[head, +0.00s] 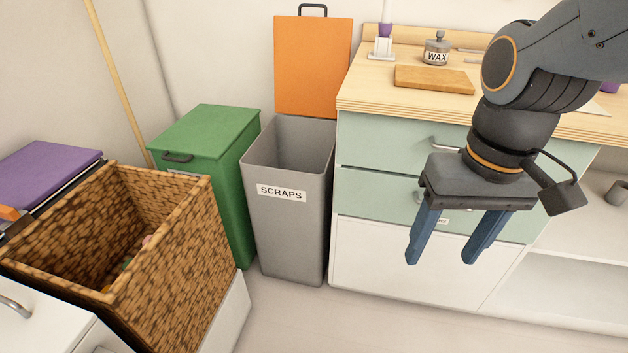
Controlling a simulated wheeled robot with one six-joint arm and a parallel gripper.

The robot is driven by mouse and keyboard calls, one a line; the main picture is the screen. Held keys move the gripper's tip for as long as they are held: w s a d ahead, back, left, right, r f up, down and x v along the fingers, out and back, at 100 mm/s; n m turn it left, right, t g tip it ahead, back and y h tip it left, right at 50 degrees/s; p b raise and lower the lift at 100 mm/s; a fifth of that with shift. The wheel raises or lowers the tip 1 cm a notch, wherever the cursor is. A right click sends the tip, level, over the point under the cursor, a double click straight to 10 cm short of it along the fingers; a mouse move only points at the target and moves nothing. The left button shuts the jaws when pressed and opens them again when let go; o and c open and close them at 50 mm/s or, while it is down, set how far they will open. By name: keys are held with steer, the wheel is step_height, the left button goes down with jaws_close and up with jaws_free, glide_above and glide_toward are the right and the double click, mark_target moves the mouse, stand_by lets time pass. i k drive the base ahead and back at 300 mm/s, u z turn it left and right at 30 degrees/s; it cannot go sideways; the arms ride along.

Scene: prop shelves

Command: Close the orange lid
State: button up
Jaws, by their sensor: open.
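The orange lid (312,66) stands upright at the back of a grey bin (287,228) labelled SCRAPS, so the bin is open. A dark handle (312,8) sits on the lid's top edge. My gripper (440,256) points down with its two blue fingers apart and nothing between them. It is to the right of the bin and lower than the lid in the picture, in front of the drawer cabinet, touching neither bin nor lid.
A green bin (203,138) with its lid shut stands left of the grey bin. A woven basket (190,275) is at the front left. A drawer cabinet (375,197) adjoins on the right, its wooden top holding a WAX jar (436,52) and a board (434,79). Floor in front is clear.

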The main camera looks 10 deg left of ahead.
mark_target(312, 56)
steer(key=u, duration=0.35)
steer(key=k, duration=0.45)
steer(key=u, duration=1.15)
steer(key=i, duration=0.85)
steer(key=z, duration=0.65)
steer(key=i, duration=0.4)
steer(key=z, duration=0.35)
